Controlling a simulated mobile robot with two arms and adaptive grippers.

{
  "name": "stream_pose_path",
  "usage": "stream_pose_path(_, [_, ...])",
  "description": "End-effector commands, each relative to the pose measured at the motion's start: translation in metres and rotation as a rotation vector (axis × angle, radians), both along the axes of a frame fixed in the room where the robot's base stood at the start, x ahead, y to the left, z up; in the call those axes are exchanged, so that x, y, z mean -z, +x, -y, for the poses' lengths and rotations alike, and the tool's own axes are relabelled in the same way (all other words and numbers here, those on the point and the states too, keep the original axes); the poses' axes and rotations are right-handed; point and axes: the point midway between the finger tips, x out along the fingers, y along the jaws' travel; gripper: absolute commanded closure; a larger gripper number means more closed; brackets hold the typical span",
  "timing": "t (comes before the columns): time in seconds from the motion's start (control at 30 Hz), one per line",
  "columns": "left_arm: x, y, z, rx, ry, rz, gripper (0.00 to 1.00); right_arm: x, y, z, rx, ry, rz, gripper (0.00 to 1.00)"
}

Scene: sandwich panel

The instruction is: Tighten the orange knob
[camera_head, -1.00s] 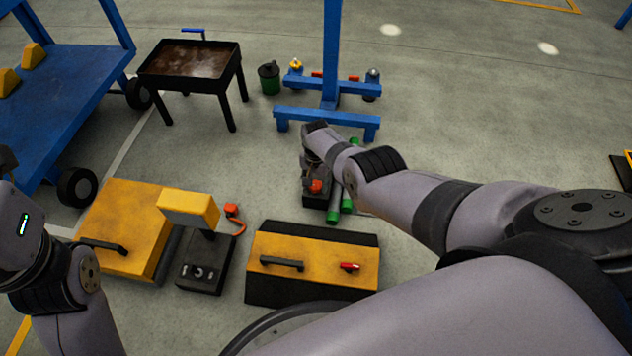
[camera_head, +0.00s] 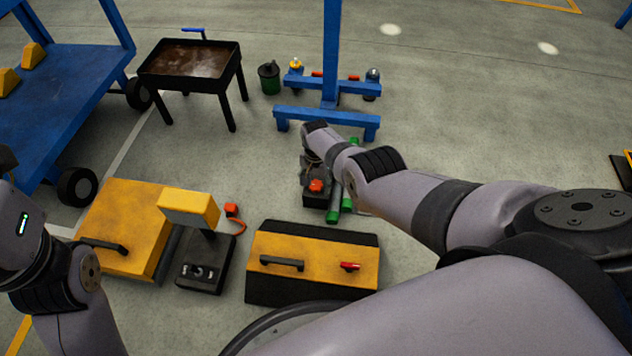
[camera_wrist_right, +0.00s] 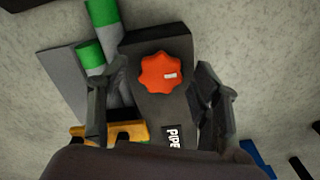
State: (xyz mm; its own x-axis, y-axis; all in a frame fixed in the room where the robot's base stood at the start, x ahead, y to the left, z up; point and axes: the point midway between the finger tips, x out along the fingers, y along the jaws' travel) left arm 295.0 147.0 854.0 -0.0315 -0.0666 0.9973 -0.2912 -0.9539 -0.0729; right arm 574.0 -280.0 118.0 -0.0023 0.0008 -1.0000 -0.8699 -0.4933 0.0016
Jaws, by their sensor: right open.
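The orange knob (camera_head: 316,186) sits on top of a dark block-shaped device (camera_head: 314,201) on the floor. In the right wrist view the lobed knob (camera_wrist_right: 162,73) has a small white mark on it, and the device (camera_wrist_right: 150,112) carries a label reading "PIPE". My right gripper (camera_wrist_right: 160,95) is open, with one finger on each side of the device and clear gaps between the fingers and the knob. In the head view my right gripper (camera_head: 312,172) is small and partly hidden by its own wrist. My left arm shows at the left edge, but its gripper jaws are not visible.
Green-ended pipes (camera_head: 346,202) lie right beside the device. A yellow-and-black toolbox (camera_head: 318,262) and a yellow machine with a black control box (camera_head: 205,265) stand nearer. A blue stand (camera_head: 330,115) is behind. Open floor lies to the right.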

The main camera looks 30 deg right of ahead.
Motion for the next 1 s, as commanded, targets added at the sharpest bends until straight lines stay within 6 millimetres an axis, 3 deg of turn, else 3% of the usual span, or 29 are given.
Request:
stream_pose_path(0.47, [0.001,0.000,0.000,-0.001,0.006,-0.001,1.00,-0.007,0.002,0.000,-0.001,-0.001,0.004,0.41])
stream_pose_path(0.77, [0.001,0.000,0.001,-0.001,0.005,0.000,1.00,-0.029,0.001,0.000,-0.001,0.000,0.004,0.41])
stream_pose_path(1.0, [0.000,0.000,0.001,-0.001,0.005,0.000,1.00,-0.063,0.001,0.000,-0.001,-0.001,0.005,0.41])
